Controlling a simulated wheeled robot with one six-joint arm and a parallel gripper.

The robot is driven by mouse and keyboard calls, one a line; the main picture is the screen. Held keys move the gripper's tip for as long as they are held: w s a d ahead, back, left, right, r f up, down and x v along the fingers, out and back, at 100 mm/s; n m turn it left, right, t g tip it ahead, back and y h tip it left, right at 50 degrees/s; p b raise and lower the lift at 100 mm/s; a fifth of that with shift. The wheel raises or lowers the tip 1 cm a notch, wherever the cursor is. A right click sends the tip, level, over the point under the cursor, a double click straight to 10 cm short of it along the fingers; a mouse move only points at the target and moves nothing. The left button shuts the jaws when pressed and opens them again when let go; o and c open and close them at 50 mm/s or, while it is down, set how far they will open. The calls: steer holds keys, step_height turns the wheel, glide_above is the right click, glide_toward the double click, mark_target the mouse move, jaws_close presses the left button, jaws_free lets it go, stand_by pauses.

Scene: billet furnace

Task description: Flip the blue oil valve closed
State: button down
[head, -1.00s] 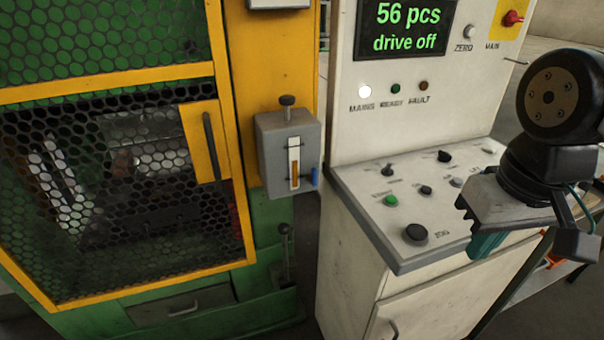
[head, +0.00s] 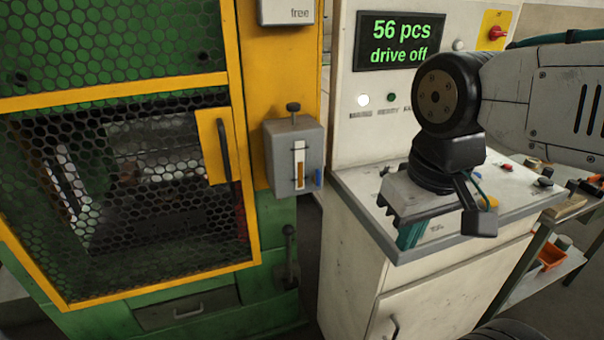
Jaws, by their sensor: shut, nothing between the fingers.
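The blue oil valve (head: 318,178) is a small upright blue lever at the lower right side of a grey oil box (head: 283,160). The box has a black knob on top and a sight window with amber oil in its lower part. It is mounted on the yellow frame of the machine. My gripper (head: 410,234) is to the right of the valve and lower in the picture, in front of the control desk, apart from the valve. It is shut and empty, with teal showing at its fingers. The valve's attachment to the box is too small to make out.
The white control desk (head: 352,195) stands right of the valve, its edge close by. A display cabinet (head: 345,100) rises behind it. A yellow mesh door with a black handle (head: 223,150) is left of the box. A black lever (head: 290,258) is below. A cart with an orange bin (head: 552,256) stands right.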

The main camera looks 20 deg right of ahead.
mark_target(308, 172)
steer(key=w+a+r+m+h, duration=0.15)
steer(key=w+h, duration=0.25)
steer(key=w, duration=1)
steer(key=w+a+t, duration=0.1)
steer(key=w+a, duration=0.2)
steer(key=w, duration=0.1)
steer(key=w+a+t+h, duration=0.1)
steer(key=w+a, duration=0.3)
steer(key=w+a+t, duration=0.1)
steer(key=w+a, duration=0.2)
steer(key=w, duration=0.2)
steer(key=shift+a+f+h, duration=0.35)
steer(key=shift+f+h, duration=0.05)
steer(key=x, duration=0.9)
steer(key=shift+w+d+f, duration=0.15)
steer(key=shift+d+f, duration=0.05)
steer(key=shift+f, duration=0.05)
steer(key=d, duration=0.2)
steer(key=shift+w+d, duration=0.1)
steer(key=shift+d, duration=0.15)
steer(key=shift+d+f, duration=0.1)
steer(key=shift+d, duration=0.7)
